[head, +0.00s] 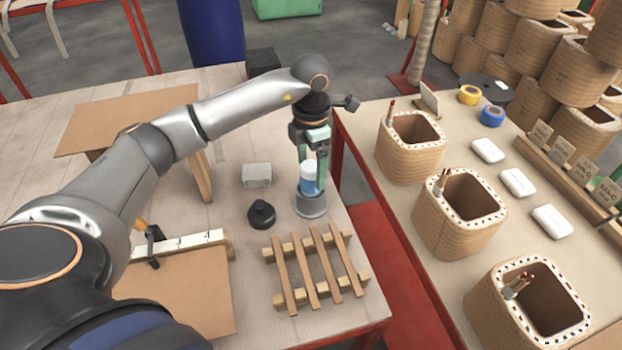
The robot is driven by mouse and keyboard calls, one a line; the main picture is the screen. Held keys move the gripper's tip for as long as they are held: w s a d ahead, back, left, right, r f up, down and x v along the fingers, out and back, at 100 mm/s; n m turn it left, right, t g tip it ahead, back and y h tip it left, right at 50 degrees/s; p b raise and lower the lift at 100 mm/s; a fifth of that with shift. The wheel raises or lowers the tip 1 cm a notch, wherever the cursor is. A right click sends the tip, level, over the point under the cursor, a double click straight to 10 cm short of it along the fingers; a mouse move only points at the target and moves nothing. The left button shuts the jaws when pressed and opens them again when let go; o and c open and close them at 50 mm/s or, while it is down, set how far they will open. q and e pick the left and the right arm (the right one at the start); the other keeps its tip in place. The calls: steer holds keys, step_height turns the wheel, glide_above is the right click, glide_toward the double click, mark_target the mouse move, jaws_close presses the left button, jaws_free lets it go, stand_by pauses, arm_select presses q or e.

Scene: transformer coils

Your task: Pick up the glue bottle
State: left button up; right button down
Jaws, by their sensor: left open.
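A bottle with a white top and a blue lower part (309,184), which looks like the glue bottle, stands upright in or on a round grey base (311,205) near the right edge of the left table. My left gripper (311,172) points down over it. Its two green fingers are open, one on each side of the bottle's upper part. I cannot tell whether they touch it. The gripper hides some of the bottle's top. My right gripper is not in view.
A black object (261,214) and a small grey block (256,175) sit left of the bottle. A wooden slatted rack (312,268) lies in front. Several wound coils (410,147) stand on the right table (389,205), past a gap with red framing.

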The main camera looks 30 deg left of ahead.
arm_select(q)
step_height(320, 180, down, 4)
steer(key=shift+r, duration=0.25)
jaws_close()
stand_by(0.6)
